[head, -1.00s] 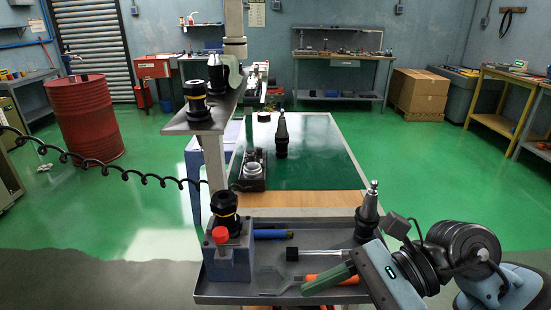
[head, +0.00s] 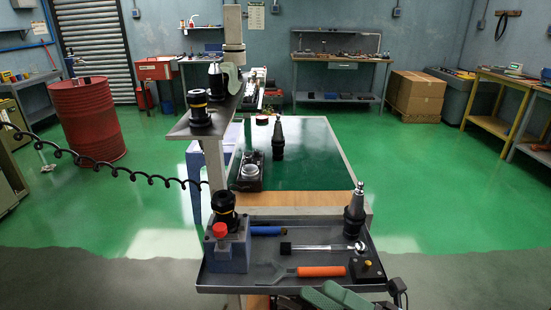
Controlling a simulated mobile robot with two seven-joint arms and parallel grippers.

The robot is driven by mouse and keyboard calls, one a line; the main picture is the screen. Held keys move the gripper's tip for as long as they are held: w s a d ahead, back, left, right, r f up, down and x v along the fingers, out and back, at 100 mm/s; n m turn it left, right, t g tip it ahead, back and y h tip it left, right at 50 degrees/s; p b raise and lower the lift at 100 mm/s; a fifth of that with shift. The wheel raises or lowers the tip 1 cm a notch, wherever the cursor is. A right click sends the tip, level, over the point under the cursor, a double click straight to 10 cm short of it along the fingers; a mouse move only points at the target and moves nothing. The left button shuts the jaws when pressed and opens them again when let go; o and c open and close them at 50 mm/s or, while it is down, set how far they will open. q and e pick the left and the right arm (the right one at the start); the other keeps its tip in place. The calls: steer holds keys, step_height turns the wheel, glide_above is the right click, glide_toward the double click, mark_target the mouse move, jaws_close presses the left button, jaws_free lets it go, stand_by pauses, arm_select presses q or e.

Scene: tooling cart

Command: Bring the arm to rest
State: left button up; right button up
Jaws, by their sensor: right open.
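My right gripper (head: 330,295) shows only in part at the bottom edge of the head view. Its two green fingers are apart, with nothing seen between them. It is at the near edge of the grey cart tray (head: 215,282), in front of the orange-handled tool (head: 320,271). The rest of my right arm is mostly below the picture. My left gripper is not in view.
The tray holds a tapered tool holder (head: 354,222), a ratchet (head: 318,248), a small black box (head: 367,270) and a blue-grey block (head: 228,255) with a red knob. A post with a shelf (head: 205,128) rises at left. Green floor is clear at right.

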steer(key=s+d+f+m+t+h+p, duration=0.1)
steer(key=d+f+m+t+h, duration=0.35)
steer(key=f+m+h, duration=0.55)
steer(key=s+d+f+m+t+h+p, duration=0.1)
steer(key=d+f+m+t+h, duration=0.4)
steer(key=m, duration=0.9)
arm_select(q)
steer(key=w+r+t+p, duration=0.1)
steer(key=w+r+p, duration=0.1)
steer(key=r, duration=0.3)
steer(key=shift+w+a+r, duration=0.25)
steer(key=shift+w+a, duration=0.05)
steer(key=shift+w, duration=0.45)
arm_select(e)
steer(key=s+d+f+m+g+h, duration=0.1)
steer(key=s+f+m+g, duration=0.3)
steer(key=s+f, duration=0.5)
steer(key=s+d+f+m+g+h, duration=0.2)
steer(key=s+f+m+g+h, duration=0.2)
steer(key=s+f, duration=0.5)
steer(key=shift+s+f+m, duration=0.4)
steer(key=shift+s+m, duration=0.35)
steer(key=shift+m, duration=0.45)
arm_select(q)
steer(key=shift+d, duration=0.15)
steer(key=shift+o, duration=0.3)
